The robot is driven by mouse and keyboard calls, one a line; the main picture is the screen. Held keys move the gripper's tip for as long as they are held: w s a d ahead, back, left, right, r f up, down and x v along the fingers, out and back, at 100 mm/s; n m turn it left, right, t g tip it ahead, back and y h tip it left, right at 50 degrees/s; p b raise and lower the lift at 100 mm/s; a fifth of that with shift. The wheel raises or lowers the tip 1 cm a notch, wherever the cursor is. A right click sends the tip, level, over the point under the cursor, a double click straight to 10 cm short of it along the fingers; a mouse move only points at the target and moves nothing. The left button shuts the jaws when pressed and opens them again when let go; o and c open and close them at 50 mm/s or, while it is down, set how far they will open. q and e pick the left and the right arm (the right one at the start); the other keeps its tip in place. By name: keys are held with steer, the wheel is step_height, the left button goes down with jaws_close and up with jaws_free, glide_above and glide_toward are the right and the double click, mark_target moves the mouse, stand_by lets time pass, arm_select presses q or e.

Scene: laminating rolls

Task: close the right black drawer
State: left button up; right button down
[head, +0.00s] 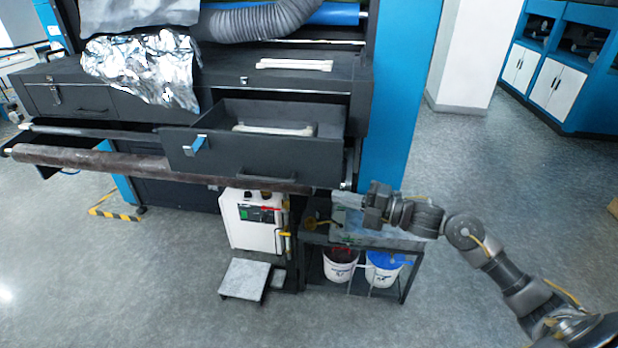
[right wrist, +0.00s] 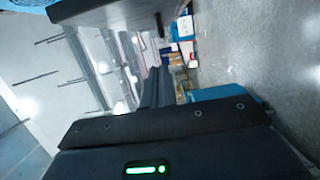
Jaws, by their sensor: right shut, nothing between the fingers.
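The right black drawer (head: 245,157) is pulled out of the dark cabinet in the head view. Its front panel has a handle (head: 267,177) low down and a blue tag on its left part. A pale bar-like object (head: 272,129) lies inside it. My right gripper (head: 364,204) is to the right of the drawer front and a little below it, apart from the handle. Its fingers look closed together in the right wrist view (right wrist: 156,88), with nothing between them. A dark panel (right wrist: 115,14) shows at the top of that view. My left gripper is out of view.
A long brown roller (head: 100,159) runs just below the drawer. A low rack (head: 402,285) with two buckets stands below my right gripper. A white machine (head: 252,222) stands left of the rack. Open floor lies to the right.

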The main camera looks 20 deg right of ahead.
mark_target(296, 175)
steer(key=p+x, duration=0.2)
steer(key=x, duration=0.1)
steer(key=w+d+p+x, duration=0.1)
steer(key=p+x, duration=0.1)
steer(key=x, duration=0.2)
steer(key=p+x, duration=0.2)
steer(key=x, duration=0.1)
steer(key=shift+w+r, duration=0.15)
steer(key=shift+w, duration=0.3)
steer(key=shift+w+d, duration=0.6)
steer(key=shift+w, duration=0.2)
